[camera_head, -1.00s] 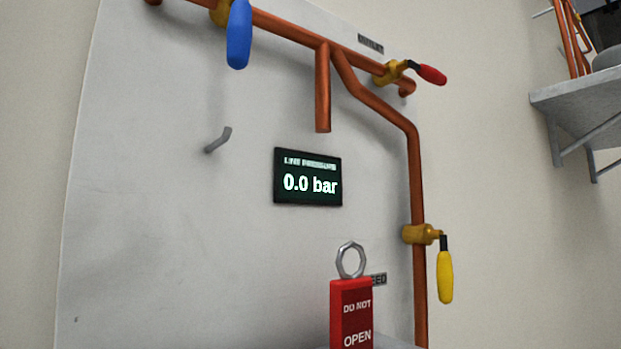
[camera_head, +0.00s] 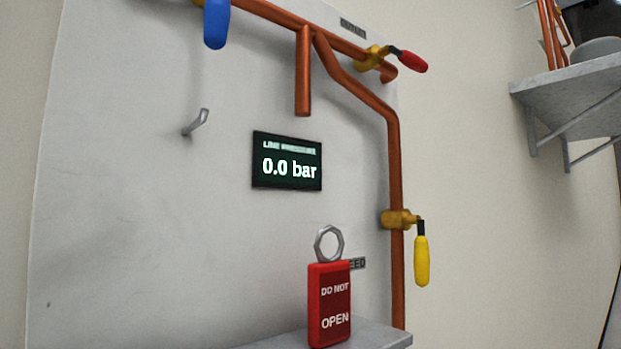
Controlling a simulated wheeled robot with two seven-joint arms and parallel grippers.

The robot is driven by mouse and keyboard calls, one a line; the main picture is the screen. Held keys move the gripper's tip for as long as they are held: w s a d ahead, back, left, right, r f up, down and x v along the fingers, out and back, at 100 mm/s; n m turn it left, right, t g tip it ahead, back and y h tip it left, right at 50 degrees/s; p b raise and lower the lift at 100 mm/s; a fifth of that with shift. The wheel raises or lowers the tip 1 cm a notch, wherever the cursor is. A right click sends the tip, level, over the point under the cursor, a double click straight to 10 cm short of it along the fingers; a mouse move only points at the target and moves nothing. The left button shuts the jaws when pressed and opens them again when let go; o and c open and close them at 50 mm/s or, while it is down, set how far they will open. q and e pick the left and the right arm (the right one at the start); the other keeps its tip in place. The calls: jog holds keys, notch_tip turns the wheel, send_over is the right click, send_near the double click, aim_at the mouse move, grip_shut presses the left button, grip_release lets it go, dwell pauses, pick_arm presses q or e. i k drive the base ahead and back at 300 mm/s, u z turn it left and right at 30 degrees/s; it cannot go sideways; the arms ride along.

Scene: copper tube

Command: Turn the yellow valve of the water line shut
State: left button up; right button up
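The yellow valve handle (camera_head: 422,261) hangs straight down from its brass valve body (camera_head: 399,219) on the vertical copper pipe (camera_head: 395,165), at the right of the board in the head view. The handle lies roughly parallel to that pipe. The pressure display (camera_head: 287,161) on the board reads 0.0 bar. Neither of my grippers shows in the head view.
A blue handle (camera_head: 216,24) and a red handle (camera_head: 413,61) sit on the upper pipe. A red "DO NOT OPEN" tag (camera_head: 329,305) with a metal ring stands on a small ledge (camera_head: 385,336). A hook (camera_head: 197,122) juts from the board. A shelf (camera_head: 575,95) is at upper right.

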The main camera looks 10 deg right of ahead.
aim_at(421, 260)
jog(key=u, duration=1.55)
jog(key=k, duration=0.85)
jog(key=z, duration=1.7)
jog(key=i, duration=0.5)
